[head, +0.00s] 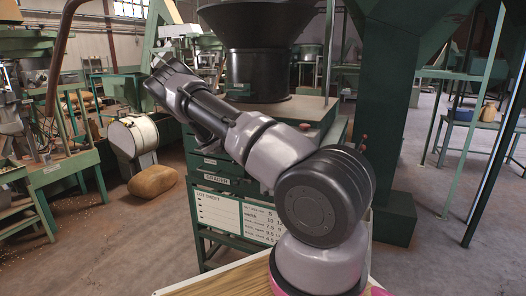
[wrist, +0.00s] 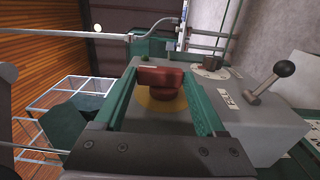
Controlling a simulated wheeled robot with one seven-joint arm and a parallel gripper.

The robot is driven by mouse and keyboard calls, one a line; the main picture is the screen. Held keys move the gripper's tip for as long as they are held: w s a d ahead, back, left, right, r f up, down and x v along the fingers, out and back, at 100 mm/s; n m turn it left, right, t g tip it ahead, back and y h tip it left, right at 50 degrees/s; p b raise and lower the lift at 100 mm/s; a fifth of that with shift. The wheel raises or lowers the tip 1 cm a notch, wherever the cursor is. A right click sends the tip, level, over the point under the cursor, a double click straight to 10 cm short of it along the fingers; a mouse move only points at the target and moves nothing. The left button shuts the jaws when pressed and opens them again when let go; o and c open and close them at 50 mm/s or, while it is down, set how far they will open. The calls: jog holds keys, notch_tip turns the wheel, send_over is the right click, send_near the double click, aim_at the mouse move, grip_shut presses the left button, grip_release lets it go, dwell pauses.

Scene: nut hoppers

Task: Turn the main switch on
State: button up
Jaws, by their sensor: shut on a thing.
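The main switch (wrist: 160,78) is a red rotary handle on a round yellow plate (wrist: 150,104), on the face of a grey box (wrist: 262,122). In the wrist view its grip bar lies crosswise in the picture. My gripper (wrist: 160,76) has two green fingers, one on each side of the red handle, and is shut on it. In the head view my arm reaches to the upper left; the fingers and the switch cannot be made out there.
On the same grey box are a lever with a black ball knob (wrist: 284,69) and a dark knob (wrist: 211,62) on a white dial, both right of my fingers. In the head view a green grader with a black hopper (head: 262,50) stands behind my arm, and a sack (head: 152,181) lies on the floor.

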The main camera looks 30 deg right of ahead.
jog(key=shift+f, duration=0.1)
jog(key=o, duration=1.3)
jog(key=shift+a, duration=0.1)
jog(key=v, duration=1)
jog(key=shift+w+a, duration=0.25)
jog(key=shift+w, duration=0.05)
